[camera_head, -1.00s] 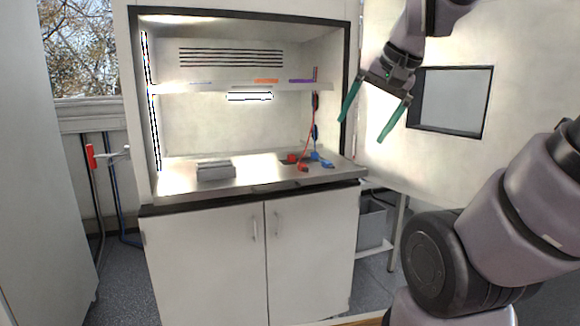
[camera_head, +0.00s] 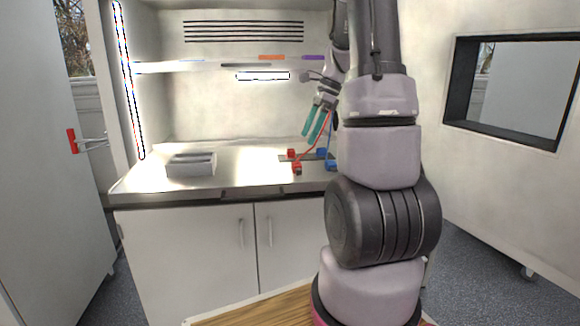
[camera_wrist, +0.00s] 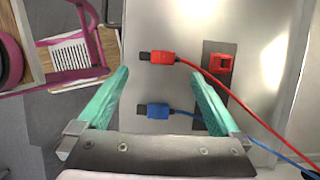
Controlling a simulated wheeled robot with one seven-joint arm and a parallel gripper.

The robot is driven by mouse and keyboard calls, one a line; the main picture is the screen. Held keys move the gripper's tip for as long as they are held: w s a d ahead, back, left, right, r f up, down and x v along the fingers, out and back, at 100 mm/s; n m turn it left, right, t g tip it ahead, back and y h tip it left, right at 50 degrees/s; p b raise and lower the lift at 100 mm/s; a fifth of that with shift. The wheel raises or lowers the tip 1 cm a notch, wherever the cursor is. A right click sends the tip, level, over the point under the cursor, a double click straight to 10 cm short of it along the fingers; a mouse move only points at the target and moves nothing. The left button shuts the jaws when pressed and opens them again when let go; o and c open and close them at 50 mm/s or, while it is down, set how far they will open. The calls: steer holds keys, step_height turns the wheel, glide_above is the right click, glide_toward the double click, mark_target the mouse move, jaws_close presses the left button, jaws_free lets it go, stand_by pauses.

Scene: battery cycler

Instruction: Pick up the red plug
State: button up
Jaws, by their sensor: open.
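The red plug (camera_wrist: 163,58) lies on the steel bench top in the wrist view, its dark tip to the left and its red cable running right. It also shows small near the front of the bench in the head view (camera_head: 297,168). My gripper (camera_wrist: 158,74) is open, with its two teal fingers spread and nothing between them. In the wrist view the plug appears just beyond and between the fingertips. In the head view my gripper (camera_head: 310,138) points down above the bench, behind and above the plug, apart from it.
A blue plug (camera_wrist: 156,110) lies beside the red one. A red socket (camera_wrist: 222,63) sits on a dark plate. A blue socket (camera_head: 321,153) stands right of it. A grey block (camera_head: 190,164) is at left; clear bench lies between. A shelf (camera_head: 222,66) hangs above.

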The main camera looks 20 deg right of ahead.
mark_target(297, 165)
steer(key=x, duration=0.9)
steer(key=shift+s+d+f, duration=0.1)
steer(key=shift+s+f, duration=0.15)
steer(key=shift+f, duration=0.15)
